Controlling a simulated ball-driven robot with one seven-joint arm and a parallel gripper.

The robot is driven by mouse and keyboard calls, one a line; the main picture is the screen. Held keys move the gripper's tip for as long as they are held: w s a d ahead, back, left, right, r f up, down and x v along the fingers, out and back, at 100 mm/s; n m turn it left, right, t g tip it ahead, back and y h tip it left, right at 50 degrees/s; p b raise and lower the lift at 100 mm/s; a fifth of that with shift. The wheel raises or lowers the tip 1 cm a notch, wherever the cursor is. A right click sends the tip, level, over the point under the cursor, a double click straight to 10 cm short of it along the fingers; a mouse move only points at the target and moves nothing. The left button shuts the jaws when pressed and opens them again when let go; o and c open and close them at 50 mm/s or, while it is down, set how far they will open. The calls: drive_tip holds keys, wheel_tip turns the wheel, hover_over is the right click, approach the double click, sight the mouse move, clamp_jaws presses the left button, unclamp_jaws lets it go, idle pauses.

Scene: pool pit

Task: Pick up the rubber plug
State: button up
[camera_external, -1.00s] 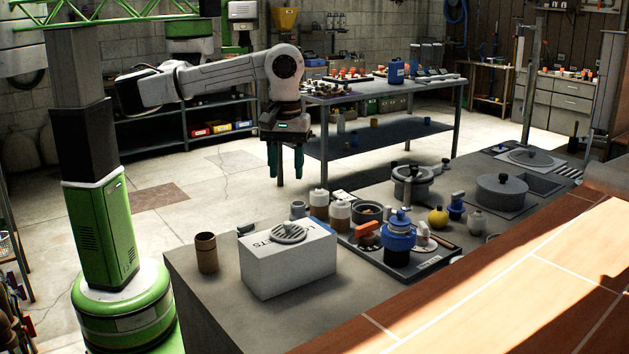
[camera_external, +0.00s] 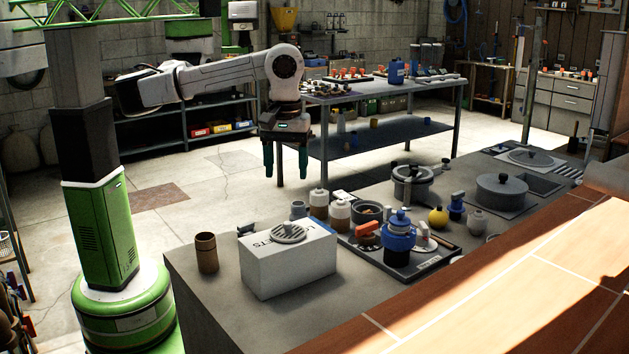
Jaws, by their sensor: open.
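My gripper (camera_external: 285,172) hangs from the arm with its fingers pointing down. It is open and empty, in the air behind the counter (camera_external: 210,300). I cannot tell for sure which small item is the rubber plug. A small dark piece (camera_external: 246,229) lies at the left back edge of a white box, partly hidden by it. A dark tray (camera_external: 398,274) on the counter holds several small items, among them a blue fitting (camera_external: 399,236) and an orange piece (camera_external: 368,230). The gripper is apart from all of these.
The white box (camera_external: 290,265) with a round grate on top and a brown cup (camera_external: 206,252) stand at the near left of the counter. Several jars, a grey pump pot (camera_external: 412,184) and a lidded pot (camera_external: 501,192) stand farther back. A workbench (camera_external: 385,92) is behind.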

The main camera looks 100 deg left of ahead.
drive_tip(key=shift+o, duration=1.4)
drive_tip(key=w+a+r+t+h+p, duration=0.1)
drive_tip(key=w+a+r+t, duration=0.25)
drive_tip(key=w+r, duration=0.5)
drive_tip(key=w+a+r+t+p, duration=0.1)
drive_tip(key=w+a+r+t, duration=0.35)
drive_tip(key=r, duration=0.65)
wheel_tip(320, 180, up, 15)
drive_tip(key=w+m+t+h+p, duration=0.1)
drive_tip(key=m+t+p, duration=0.1)
drive_tip(key=m+t, duration=0.3)
drive_tip(key=s+d+f+m+h+p, duration=0.1)
drive_tip(key=s+d+f+m, duration=0.1)
drive_tip(key=d+m, duration=0.15)
drive_tip(key=m+g+y+p, duration=0.35)
drive_tip(key=m+g, duration=0.95)
drive_tip(key=m, duration=0.5)
approach(245, 225)
drive_tip(key=shift+w+a+f+h+p, duration=0.1)
drive_tip(key=shift+w+a+h+p, duration=0.15)
drive_tip(key=shift+a, duration=0.4)
wheel_tip(245, 225, down, 4)
drive_tip(key=shift+s+r+b, duration=0.1)
drive_tip(key=shift+b, duration=0.5)
drive_tip(key=shift+f, duration=0.65)
drive_tip(key=shift+s+f, duration=0.2)
drive_tip(key=shift+f, duration=1.1)
drive_tip(key=shift+s+f, duration=0.2)
drive_tip(key=shift+f, duration=1.1)
drive_tip(key=c, duration=1.1)
